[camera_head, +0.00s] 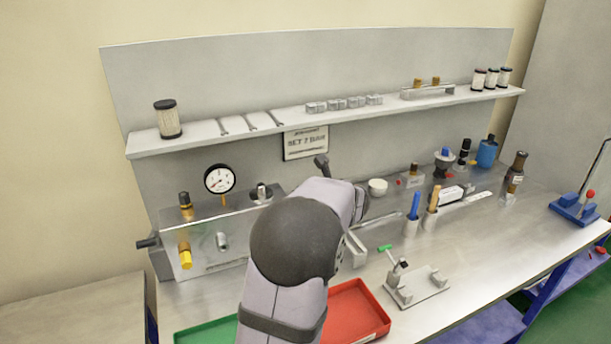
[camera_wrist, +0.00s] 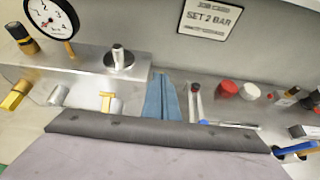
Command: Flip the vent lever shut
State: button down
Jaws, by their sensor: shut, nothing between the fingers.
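A small yellow T-shaped lever (camera_wrist: 107,100), which looks like the vent lever, shows at a silver fitting (camera_wrist: 117,107) on the front of the metal valve block (camera_wrist: 82,75). I cannot tell from its pose whether it is open or shut. My gripper (camera_wrist: 164,92) shows in the wrist view as two blue fingers close together, empty, to the right of the lever and apart from it in the picture. In the head view my arm covers the gripper and the block's right part; the block's left part (camera_head: 232,262) shows, and the lever is not seen there.
The block also carries a pressure gauge (camera_head: 219,179) and a yellow knob (camera_head: 185,256). A red tray (camera_head: 376,333) and a green tray (camera_head: 190,338) lie at the bench front. A clamp fixture (camera_head: 430,290) stands to the right. A shelf (camera_head: 215,140) runs above the bench.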

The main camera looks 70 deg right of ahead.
notch_tip(320, 180, up, 6)
jog(key=shift+s+a, duration=0.15)
dwell(0.6)
